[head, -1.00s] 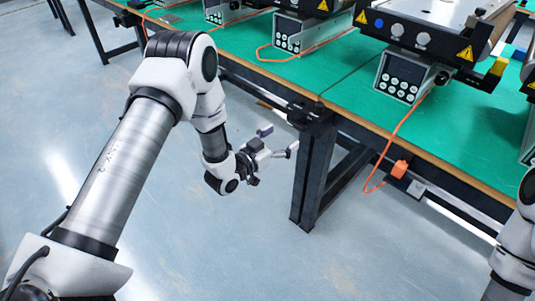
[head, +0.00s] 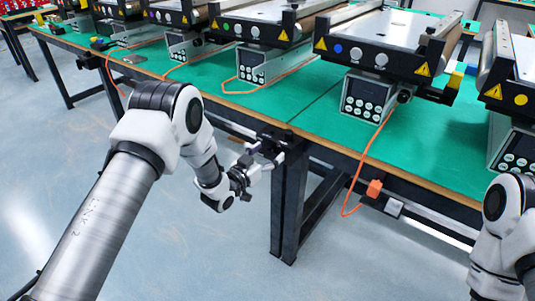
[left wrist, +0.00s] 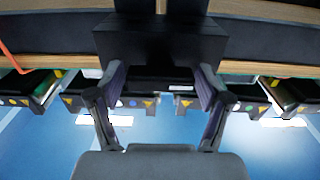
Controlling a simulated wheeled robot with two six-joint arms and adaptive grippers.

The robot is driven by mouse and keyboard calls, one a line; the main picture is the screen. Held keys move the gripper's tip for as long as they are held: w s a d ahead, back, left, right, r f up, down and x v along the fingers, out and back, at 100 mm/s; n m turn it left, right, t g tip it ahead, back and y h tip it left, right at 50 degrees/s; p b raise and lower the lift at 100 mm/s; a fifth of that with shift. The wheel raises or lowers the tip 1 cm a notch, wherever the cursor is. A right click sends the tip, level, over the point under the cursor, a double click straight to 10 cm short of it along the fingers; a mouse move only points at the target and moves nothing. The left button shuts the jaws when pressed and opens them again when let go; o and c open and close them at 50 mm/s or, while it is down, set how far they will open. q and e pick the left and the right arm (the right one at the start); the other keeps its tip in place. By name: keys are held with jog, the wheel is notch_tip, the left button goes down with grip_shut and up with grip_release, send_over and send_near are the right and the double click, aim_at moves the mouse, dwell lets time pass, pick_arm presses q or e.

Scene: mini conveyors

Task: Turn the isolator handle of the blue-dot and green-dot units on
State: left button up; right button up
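The blue-dot unit (head: 375,58) is a small conveyor on the green table, with a control box (head: 367,97) under its front. A black knob (head: 404,96) sits on that box's right side; I cannot tell its setting. The green-dot unit (head: 262,30) stands left of it, with its own control box (head: 251,66); its handle is too small to make out. My left gripper (head: 265,157) is open and empty, in front of the table edge and below the units. Its spread fingers show in the left wrist view (left wrist: 162,82). My right arm shows at the right edge; its gripper is out of view.
A yellow-dot unit (head: 520,108) stands at the right, and more units line the table to the left. The table edge (head: 345,148) and a black leg (head: 289,205) are close to my left gripper. Orange cables hang and lie about. Open floor lies left.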

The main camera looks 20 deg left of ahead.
pick_arm(q)
jog(key=c, duration=0.6)
jog(key=shift+m, duration=0.3)
jog(key=m, duration=0.3)
jog(key=shift+m+b, duration=0.3)
jog(key=shift+b, duration=0.1)
jog(key=m+b, duration=0.1)
jog(key=m, duration=0.3)
jog(key=shift+d+f, duration=0.1)
jog(key=shift+d, duration=0.05)
jog(key=m+b, duration=0.1)
jog(key=m, duration=0.4)
jog(key=shift+s, duration=0.1)
jog(key=m+b, duration=0.1)
jog(key=m, duration=0.3)
jog(key=shift+f+m, duration=0.1)
jog(key=shift+m, duration=0.3)
